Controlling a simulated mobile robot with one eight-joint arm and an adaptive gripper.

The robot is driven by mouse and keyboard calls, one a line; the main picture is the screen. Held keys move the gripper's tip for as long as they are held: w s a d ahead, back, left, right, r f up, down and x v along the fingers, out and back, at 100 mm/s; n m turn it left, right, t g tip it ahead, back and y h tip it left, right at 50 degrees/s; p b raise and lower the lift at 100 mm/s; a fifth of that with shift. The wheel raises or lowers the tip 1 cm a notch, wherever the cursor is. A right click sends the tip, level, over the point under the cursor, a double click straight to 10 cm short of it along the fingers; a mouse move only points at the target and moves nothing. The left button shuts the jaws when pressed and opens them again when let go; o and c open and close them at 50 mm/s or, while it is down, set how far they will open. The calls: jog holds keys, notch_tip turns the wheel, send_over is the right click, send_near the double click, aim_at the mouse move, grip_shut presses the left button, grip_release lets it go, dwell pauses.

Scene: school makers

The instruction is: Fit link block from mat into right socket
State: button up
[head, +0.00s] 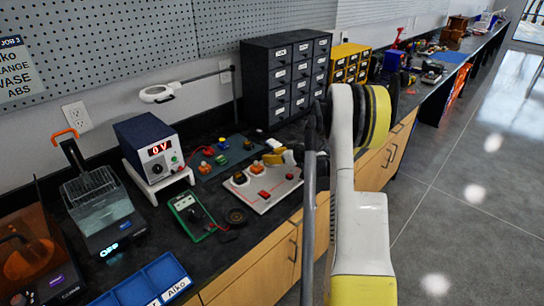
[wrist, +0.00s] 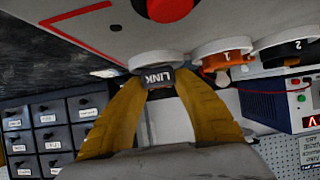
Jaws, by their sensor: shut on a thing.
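The dark link block (wrist: 158,78), labelled LINK, is between the two yellow fingers of my gripper (wrist: 160,82), which is shut on it. In the wrist view the block is right at a round white socket (wrist: 157,58) on the pale board (wrist: 235,18). I cannot tell whether it is inside the socket or just against it. In the head view my gripper (head: 279,153) is at the far edge of the board (head: 283,190); the block is not clear there. The dark green mat (head: 212,170) lies behind the board with several coloured blocks.
An orange piece marked 1 (wrist: 224,54) and a black piece marked 2 (wrist: 290,50) sit beside the socket. A red button (wrist: 170,8) is on the board. A power supply (head: 150,148), a green meter (head: 190,214) and a drawer cabinet (head: 285,82) stand around.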

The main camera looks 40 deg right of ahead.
jog(key=shift+f, duration=0.35)
jog(key=shift+r, duration=0.25)
jog(key=shift+r, duration=0.6)
jog(key=shift+f+b, duration=0.65)
jog(key=shift+f, duration=0.25)
dwell(0.8)
jog(key=o, duration=0.7)
jog(key=shift+r, duration=0.1)
jog(key=shift+p+v, duration=1.1)
jog(key=shift+v, duration=4.4)
